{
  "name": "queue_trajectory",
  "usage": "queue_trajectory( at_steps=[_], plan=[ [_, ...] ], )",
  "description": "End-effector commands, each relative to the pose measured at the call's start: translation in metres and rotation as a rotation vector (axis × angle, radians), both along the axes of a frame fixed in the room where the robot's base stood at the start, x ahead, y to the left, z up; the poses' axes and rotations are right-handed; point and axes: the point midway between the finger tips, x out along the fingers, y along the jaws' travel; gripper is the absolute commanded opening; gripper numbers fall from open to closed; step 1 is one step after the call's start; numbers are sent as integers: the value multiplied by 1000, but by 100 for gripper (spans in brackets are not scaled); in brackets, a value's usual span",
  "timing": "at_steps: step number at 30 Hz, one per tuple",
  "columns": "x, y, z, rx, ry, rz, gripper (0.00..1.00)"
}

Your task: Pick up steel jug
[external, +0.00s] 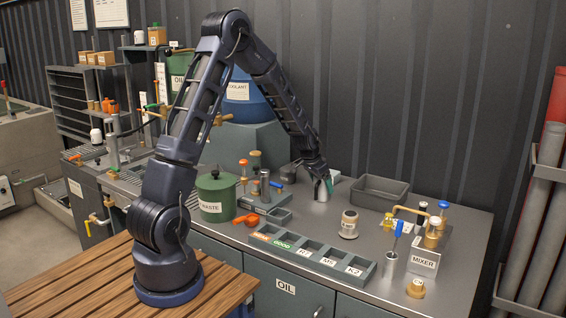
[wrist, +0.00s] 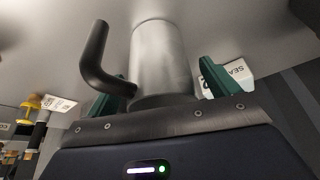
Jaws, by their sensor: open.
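The steel jug (wrist: 160,52) is a plain grey metal cylinder with a bent black handle (wrist: 97,58) on its left in the wrist view. In the external view the jug (external: 322,193) stands on the steel worktop, partly hidden by my gripper (external: 325,179). My gripper (wrist: 165,84) is open, with one green finger on each side of the jug. A gap shows on the right side; whether the left finger touches the jug or handle I cannot tell.
A grey open tray (external: 379,192) lies right of the jug. A cream canister (external: 349,224) and a row of labelled bins (external: 312,253) stand nearer. A green lidded pot (external: 216,197) is at left, and the mixer (external: 425,262) at right.

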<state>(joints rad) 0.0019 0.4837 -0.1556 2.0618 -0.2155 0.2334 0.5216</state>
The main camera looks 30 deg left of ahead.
Motion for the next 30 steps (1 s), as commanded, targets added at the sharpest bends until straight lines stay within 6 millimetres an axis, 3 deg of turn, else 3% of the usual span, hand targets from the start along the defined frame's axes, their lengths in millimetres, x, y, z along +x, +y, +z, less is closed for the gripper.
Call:
queue_trajectory(
  at_steps=[3,11,19,30],
  plan=[
    [4,-2,-11,0,0,0,88],
    [5,-2,-12,1,-1,-1,86],
    [5,-2,-12,0,-1,0,33],
    [5,-2,-10,0,-2,-1,32]
  ],
)
